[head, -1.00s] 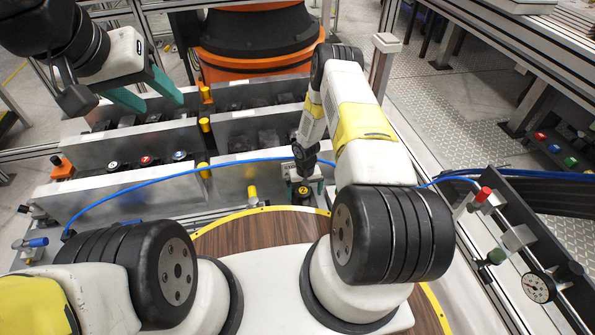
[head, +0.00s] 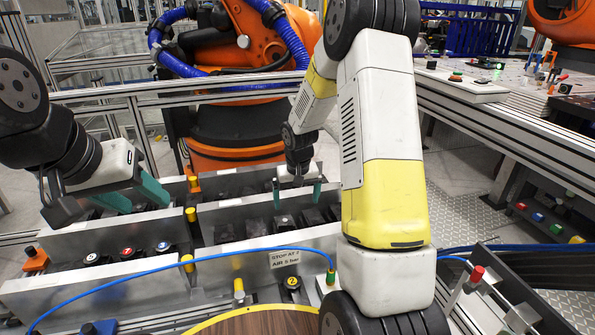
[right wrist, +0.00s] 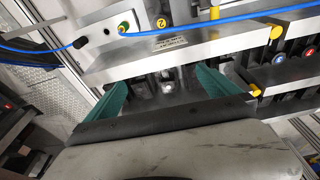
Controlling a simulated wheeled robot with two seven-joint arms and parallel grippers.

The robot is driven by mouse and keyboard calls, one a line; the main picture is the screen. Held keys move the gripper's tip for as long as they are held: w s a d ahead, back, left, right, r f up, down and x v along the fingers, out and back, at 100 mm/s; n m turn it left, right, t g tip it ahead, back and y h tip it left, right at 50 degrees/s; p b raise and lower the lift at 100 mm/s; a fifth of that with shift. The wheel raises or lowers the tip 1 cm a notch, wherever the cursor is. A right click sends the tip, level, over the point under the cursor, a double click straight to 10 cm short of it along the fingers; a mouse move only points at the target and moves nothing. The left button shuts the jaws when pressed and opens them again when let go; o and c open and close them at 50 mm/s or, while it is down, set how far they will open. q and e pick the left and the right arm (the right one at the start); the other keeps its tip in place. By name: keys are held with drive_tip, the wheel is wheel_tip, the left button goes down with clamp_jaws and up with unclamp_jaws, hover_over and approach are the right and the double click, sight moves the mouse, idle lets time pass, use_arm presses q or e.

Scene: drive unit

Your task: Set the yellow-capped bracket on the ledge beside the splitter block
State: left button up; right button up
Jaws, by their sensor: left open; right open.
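The bracket with a round yellow cap marked 2 (head: 292,283) stands at the front of the metal ledge, below a printed label. The splitter block, a pale block with a green fitting and blue hose (head: 330,281), is just right of it, partly hidden by my right arm. In the right wrist view the yellow cap (right wrist: 161,23) sits beside the pale block (right wrist: 121,29). My right gripper (head: 297,194) is open and empty, above the bins behind the ledge; its teal fingers also show in the wrist view (right wrist: 160,84). My left gripper (head: 135,194) is open and empty over the left bins.
A blue hose (head: 180,266) runs across the front. Yellow-capped posts (head: 191,214) rise between the metal bin walls. Dark parts (head: 285,222) lie in the bins. An orange robot (head: 225,50) stands behind a rail. A round wooden surface (head: 262,322) is in front.

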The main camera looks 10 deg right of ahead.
drive_tip(key=s+r+t, duration=0.1)
drive_tip(key=s+r, duration=0.4)
drive_tip(key=r, duration=0.4)
drive_tip(key=s+r+t, duration=0.1)
drive_tip(key=s+r, duration=0.4)
drive_tip(key=r, duration=0.3)
drive_tip(key=s+a+r+t+y, duration=0.1)
drive_tip(key=s+r, duration=0.3)
drive_tip(key=s, duration=0.4)
drive_tip(key=s+a+r+y, duration=0.1)
drive_tip(key=s+r, duration=0.3)
drive_tip(key=s, duration=0.5)
drive_tip(key=shift+a+r+n+t, duration=0.3)
drive_tip(key=shift+a+t, duration=0.1)
drive_tip(key=shift+a, duration=0.5)
drive_tip(key=shift+s, duration=0.1)
